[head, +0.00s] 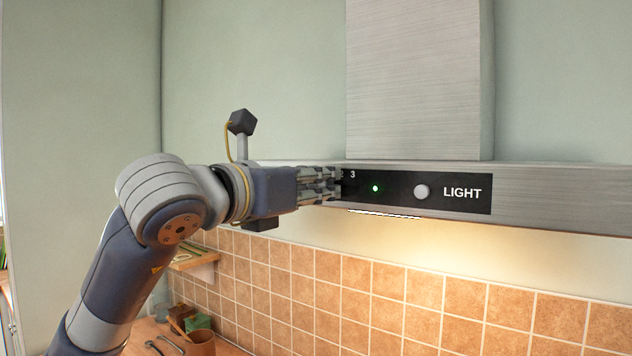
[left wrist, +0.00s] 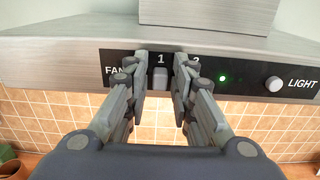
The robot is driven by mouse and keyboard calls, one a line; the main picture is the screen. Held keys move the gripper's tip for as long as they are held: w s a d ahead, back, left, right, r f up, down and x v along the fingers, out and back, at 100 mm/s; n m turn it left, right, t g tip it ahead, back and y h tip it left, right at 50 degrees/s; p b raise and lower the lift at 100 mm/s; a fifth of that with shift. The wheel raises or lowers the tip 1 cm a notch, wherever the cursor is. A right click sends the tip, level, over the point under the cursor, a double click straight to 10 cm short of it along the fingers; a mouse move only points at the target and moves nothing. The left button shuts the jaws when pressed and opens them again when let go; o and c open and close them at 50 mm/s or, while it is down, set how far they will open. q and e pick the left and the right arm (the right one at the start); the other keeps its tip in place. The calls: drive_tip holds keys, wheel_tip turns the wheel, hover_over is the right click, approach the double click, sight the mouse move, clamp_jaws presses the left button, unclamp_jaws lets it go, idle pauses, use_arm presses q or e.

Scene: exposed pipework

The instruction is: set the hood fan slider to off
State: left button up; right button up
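The hood's black control panel (head: 459,193) shows in the head view, with my left gripper (head: 338,185) in front of its left part, hiding the fan slider. In the left wrist view the grey slider knob (left wrist: 160,81) sits under the number 1 on the panel (left wrist: 250,84). My left gripper (left wrist: 160,88) is open, one finger on each side of the knob, with a narrow dark gap visible on both sides. The left finger hides the spot between FAN and 1. My right gripper is in neither view.
A round light button (head: 422,191) and a lit green lamp (head: 375,188) are right of the slider. The steel hood (head: 560,200) juts out above the tiled wall (head: 460,300). A counter with a brown pot (head: 202,343) lies below left.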

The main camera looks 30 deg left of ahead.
use_arm(q)
clamp_jaws()
drive_tip(key=shift+w+a+b, duration=0.15)
drive_tip(key=shift+a+b, duration=0.6)
drive_tip(key=shift+a, duration=0.35)
drive_tip(key=shift+o, duration=1.5)
unclamp_jaws()
drive_tip(key=shift+o, duration=1.2)
drive_tip(key=shift+a, duration=0.2)
drive_tip(key=s+a, duration=0.1)
drive_tip(key=s, duration=1.1)
drive_tip(key=shift+a, duration=0.3)
